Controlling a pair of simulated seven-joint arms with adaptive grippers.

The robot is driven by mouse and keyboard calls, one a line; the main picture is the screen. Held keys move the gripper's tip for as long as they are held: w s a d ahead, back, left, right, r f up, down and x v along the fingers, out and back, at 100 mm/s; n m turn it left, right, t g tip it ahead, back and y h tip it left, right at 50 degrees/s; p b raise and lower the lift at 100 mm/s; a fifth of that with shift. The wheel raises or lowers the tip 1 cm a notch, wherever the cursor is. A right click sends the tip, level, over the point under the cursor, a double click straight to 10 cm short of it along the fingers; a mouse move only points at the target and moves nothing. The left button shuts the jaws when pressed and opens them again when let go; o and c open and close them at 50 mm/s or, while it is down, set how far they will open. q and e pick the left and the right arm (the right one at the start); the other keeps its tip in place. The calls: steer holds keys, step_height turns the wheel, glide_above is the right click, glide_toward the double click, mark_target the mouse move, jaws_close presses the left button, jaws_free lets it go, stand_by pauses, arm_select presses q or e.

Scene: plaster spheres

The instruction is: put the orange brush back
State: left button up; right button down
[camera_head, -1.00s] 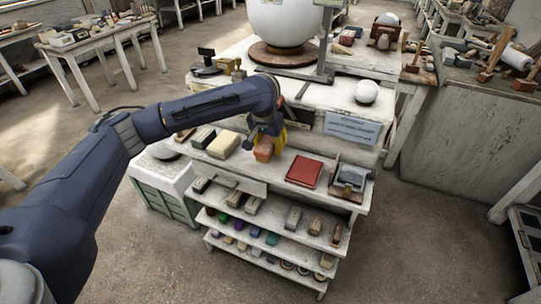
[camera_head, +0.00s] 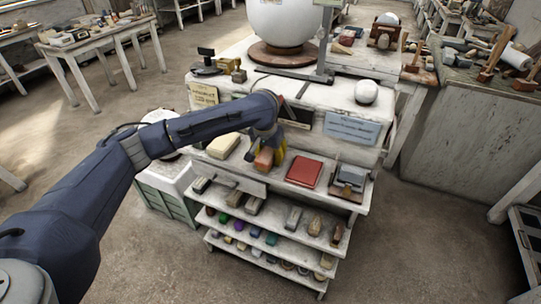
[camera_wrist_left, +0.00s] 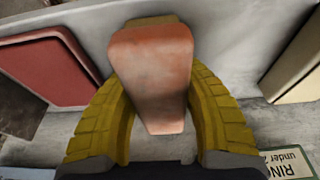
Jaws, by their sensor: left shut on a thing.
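The orange brush (camera_head: 264,158) is a small block with an orange body, held at the upper shelf of the white stand (camera_head: 236,178). My left gripper (camera_head: 276,155) has its yellow fingers shut on it. In the left wrist view the brush (camera_wrist_left: 153,72) sits between the two curved yellow fingers (camera_wrist_left: 152,115), with a tan strip at its far end. The brush is over or on the pale shelf surface; I cannot tell whether it touches. My right gripper is not in view.
A red pad (camera_head: 304,172) lies right of the brush, and a cream block (camera_head: 223,146) lies left. A grey device (camera_head: 350,179) stands at the shelf's right end. Lower shelves hold several small blocks. A white ball (camera_head: 366,92) and a large sphere (camera_head: 283,22) stand above.

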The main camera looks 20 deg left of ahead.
arm_select(q)
steer(key=shift+s+f, duration=0.15)
steer(key=shift+f, duration=0.45)
steer(key=o, duration=1.3)
steer(key=shift+f, duration=0.2)
steer(key=v, duration=1.8)
steer(key=shift+a+r, duration=0.15)
steer(key=shift+r, duration=0.2)
